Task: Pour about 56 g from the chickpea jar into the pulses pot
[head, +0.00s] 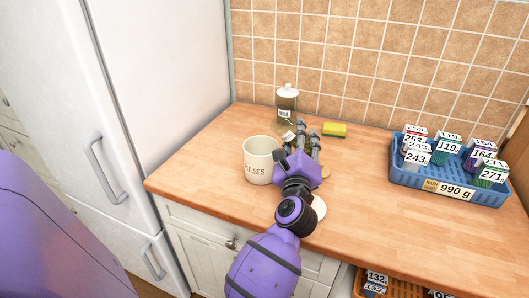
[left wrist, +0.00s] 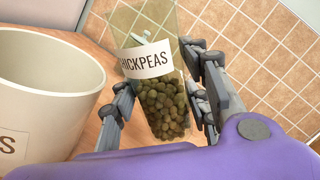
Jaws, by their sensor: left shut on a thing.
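The cream pulses pot (head: 258,163) stands upright on the wooden counter and also shows at the left of the left wrist view (left wrist: 45,90). My left gripper (head: 302,142) is just right of the pot. In the left wrist view its fingers (left wrist: 163,105) are shut around the clear chickpea jar (left wrist: 150,62), which holds greenish-brown chickpeas in its lower part. The jar is beside the pot, and its chickpeas lie at the bottom. In the head view the jar is mostly hidden by the gripper. My right gripper is not in view.
A white-lidded jar (head: 287,100) stands behind, near the tiled wall. A yellow-green sponge (head: 334,129) lies right of it. A blue crate (head: 448,184) with numbered boxes is at right. A pale round thing (head: 319,207) lies near the front edge. Counter between gripper and crate is mostly clear.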

